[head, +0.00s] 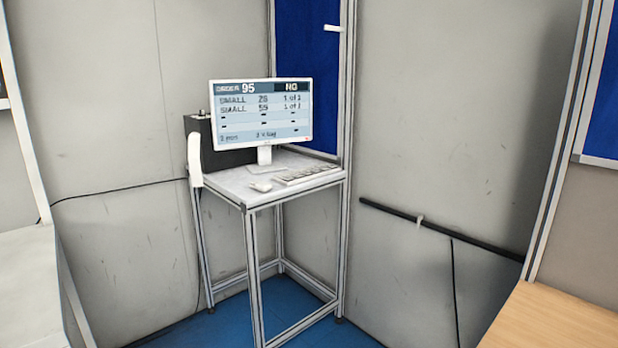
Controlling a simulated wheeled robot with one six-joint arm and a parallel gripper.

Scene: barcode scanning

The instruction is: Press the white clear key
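A white keyboard (306,174) lies on the small stand's top, in front of the monitor and to the right. Its keys are too small to tell apart, so I cannot single out a white clear key. A black box (203,135) stands behind and left of the monitor, with small fittings on its top that I cannot make out. The monitor (262,113) is lit and shows an order header with 95 and NO, and two lines reading SMALL. My gripper is not in view.
The metal-framed stand (232,189) also holds a white mouse (261,187). A white handheld device (195,160) hangs at its left edge. A pale counter (28,285) is at left, a wooden tabletop (555,320) at lower right. Blue floor shows around the stand.

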